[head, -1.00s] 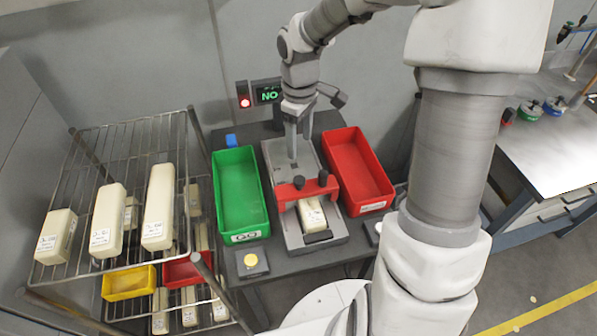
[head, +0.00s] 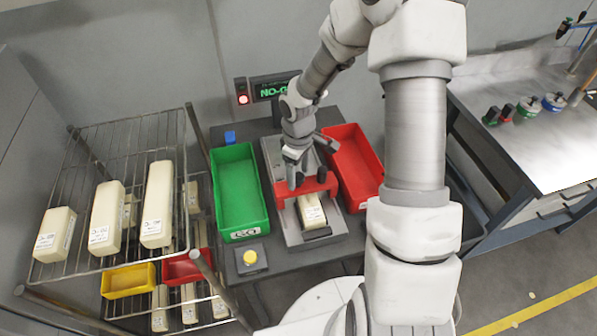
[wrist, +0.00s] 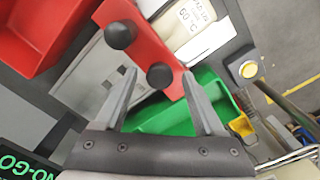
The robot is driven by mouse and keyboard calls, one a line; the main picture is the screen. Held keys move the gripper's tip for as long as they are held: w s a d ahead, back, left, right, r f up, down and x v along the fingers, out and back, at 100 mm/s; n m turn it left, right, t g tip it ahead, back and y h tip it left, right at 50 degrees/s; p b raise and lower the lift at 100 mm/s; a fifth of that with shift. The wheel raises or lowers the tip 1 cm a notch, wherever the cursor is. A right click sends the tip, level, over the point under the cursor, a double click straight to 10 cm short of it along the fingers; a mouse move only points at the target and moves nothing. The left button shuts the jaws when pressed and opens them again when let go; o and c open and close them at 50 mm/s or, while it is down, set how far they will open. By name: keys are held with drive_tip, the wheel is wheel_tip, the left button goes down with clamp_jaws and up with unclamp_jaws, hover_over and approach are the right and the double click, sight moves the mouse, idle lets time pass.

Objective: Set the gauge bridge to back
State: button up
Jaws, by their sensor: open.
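The gauge bridge (head: 310,187) is a red bar with two black knobs, set across a grey gauge bed (head: 272,150). It stands over the rear end of a cream block (head: 311,212) on the bed's front part. In the wrist view the red bridge (wrist: 148,48) runs diagonally, with the block (wrist: 190,30) beyond it. My gripper (head: 294,180) is open and low at the bridge's left side. In the wrist view one black knob (wrist: 159,76) appears between the fingertips of my gripper (wrist: 158,73); I cannot tell whether they touch it.
A green GO bin (head: 256,215) stands left of the bed and a red bin (head: 362,172) right. Behind, the display (head: 274,88) reads NO-GO beside a lit red lamp (head: 242,99). A yellow button (head: 250,257) is at front left. A wire rack (head: 120,150) with cream blocks is further left.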

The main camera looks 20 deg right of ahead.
drive_tip(key=shift+c, duration=0.2)
clamp_jaws()
idle(1.1)
